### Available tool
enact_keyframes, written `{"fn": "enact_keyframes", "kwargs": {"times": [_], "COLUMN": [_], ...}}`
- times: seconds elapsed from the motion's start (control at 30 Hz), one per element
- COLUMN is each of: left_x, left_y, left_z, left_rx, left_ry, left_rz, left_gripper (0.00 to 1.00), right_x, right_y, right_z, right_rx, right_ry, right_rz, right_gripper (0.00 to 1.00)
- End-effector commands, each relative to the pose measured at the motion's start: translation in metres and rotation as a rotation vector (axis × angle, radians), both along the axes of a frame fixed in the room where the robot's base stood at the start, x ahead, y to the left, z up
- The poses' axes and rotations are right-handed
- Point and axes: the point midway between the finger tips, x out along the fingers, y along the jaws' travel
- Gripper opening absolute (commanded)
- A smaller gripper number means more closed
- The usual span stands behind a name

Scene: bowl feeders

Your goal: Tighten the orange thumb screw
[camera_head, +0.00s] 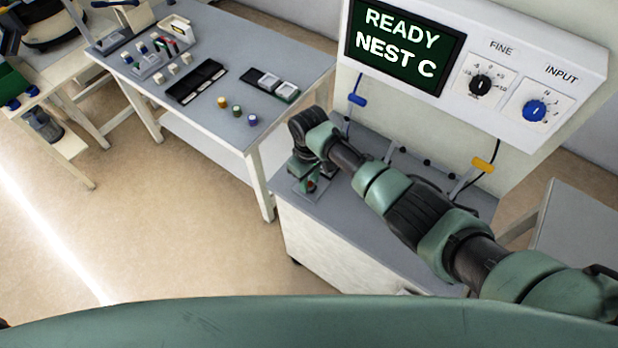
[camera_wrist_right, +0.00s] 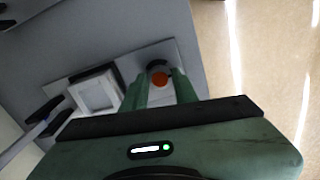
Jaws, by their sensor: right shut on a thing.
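The orange thumb screw (camera_wrist_right: 160,79) shows as a round orange top between the two green fingers of my right gripper (camera_wrist_right: 162,88) in the right wrist view. The fingers are shut on it, and their bodies hide its sides. In the head view my right gripper (camera_head: 311,184) points down at the left end of the grey bench top, with a small orange-red spot between the fingers. The screw sits on a grey plate (camera_wrist_right: 130,65) beside a white square part (camera_wrist_right: 96,92) in a dark frame. My left gripper is not in view.
A white console (camera_head: 480,60) with a "READY NEST C" screen (camera_head: 403,45) stands behind the bench (camera_head: 345,235). Blue (camera_head: 357,99) and yellow (camera_head: 484,164) levers stick out below it. A table (camera_head: 225,75) with trays and small parts stands to the left, with open floor in front.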

Motion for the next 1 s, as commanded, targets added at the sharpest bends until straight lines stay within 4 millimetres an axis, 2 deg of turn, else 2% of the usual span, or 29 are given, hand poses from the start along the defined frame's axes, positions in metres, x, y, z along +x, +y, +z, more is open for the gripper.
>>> {"fn": "enact_keyframes", "kwargs": {"times": [0.37, 0.4, 0.47, 0.5, 0.83, 1.0], "left_x": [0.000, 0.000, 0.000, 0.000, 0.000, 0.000], "left_y": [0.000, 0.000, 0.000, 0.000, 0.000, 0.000], "left_z": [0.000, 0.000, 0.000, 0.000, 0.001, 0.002], "left_rx": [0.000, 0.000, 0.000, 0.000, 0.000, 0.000], "left_ry": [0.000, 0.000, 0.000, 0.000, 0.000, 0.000], "left_rz": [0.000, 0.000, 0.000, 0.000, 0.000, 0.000], "left_gripper": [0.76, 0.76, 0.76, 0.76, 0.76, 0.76], "right_x": [0.002, 0.002, 0.002, 0.002, 0.001, 0.002], "right_y": [0.001, 0.001, 0.001, 0.001, 0.000, 0.001], "right_z": [0.002, 0.002, 0.002, 0.002, 0.004, 0.025], "right_rx": [0.001, 0.001, 0.002, 0.001, 0.001, 0.003], "right_ry": [-0.006, -0.006, -0.006, -0.006, -0.003, -0.006], "right_rz": [-0.004, -0.004, -0.004, -0.004, -0.003, -0.002], "right_gripper": [0.00, 0.31, 0.48, 0.50, 0.50, 0.50]}}
